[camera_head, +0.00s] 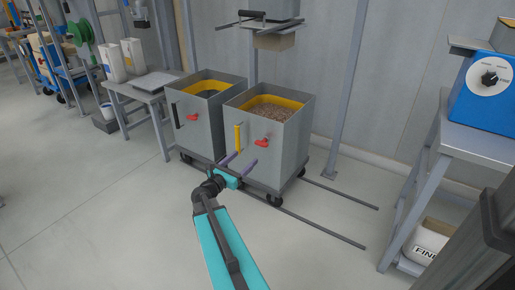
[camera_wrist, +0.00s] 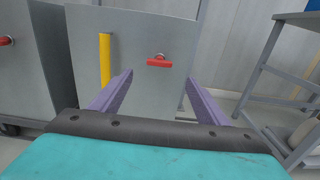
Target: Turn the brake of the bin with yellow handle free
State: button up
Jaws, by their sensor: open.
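The bin with the yellow handle (camera_head: 239,138) is the right one of two grey wheeled bins and is filled with brown grain. Its front wall (camera_head: 271,162) carries a red brake lever (camera_head: 262,142) to the right of the handle. In the wrist view the yellow handle (camera_wrist: 105,60) is upright and the red brake lever (camera_wrist: 159,61) lies level. My gripper (camera_head: 240,162) is open and empty in front of this bin, below the lever in the head view. In the wrist view its purple fingers (camera_wrist: 157,92) spread to both sides below the lever, apart from it.
The left bin (camera_head: 189,133) has a black handle and its own red lever (camera_head: 192,117). Floor rails (camera_head: 335,192) run beside the right bin. A small table (camera_head: 152,92) stands left, a bench with a blue control box (camera_head: 487,92) right. The front floor is clear.

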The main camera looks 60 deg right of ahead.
aim_at(260, 144)
jog(key=d+b, duration=0.2)
jog(key=d, duration=1)
jog(key=shift+a, duration=0.1)
jog(key=c, duration=1.1)
jog(key=shift+o, duration=0.3)
